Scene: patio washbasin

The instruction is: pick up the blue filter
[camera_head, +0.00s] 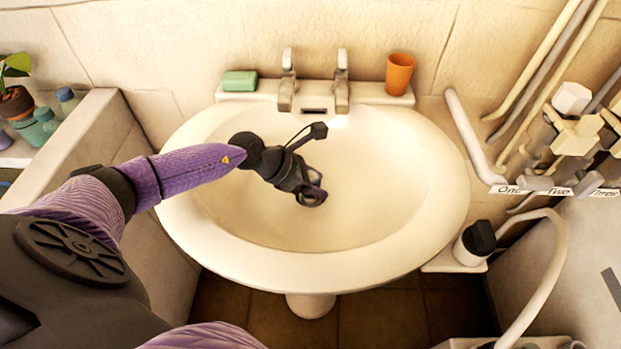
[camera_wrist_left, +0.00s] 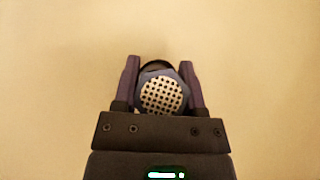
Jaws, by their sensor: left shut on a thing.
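The blue filter (camera_wrist_left: 162,92) shows in the left wrist view as a dark bluish rim around a pale, round perforated face. It sits between the two fingers of my left gripper (camera_wrist_left: 160,85), which is shut on it. In the head view my left gripper (camera_head: 312,194) is over the inside of the white washbasin (camera_head: 390,190), near its middle. The filter is mostly hidden there by the gripper and dark wrist. I cannot tell whether it touches the basin or hangs above it. My right gripper is not in view.
Two taps (camera_head: 341,82) stand at the basin's back, with green soap (camera_head: 240,81) left and an orange cup (camera_head: 400,73) right. Pipes and labelled valves (camera_head: 575,135) crowd the right wall. A black-topped white container (camera_head: 474,243) stands at lower right. The basin bowl is otherwise clear.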

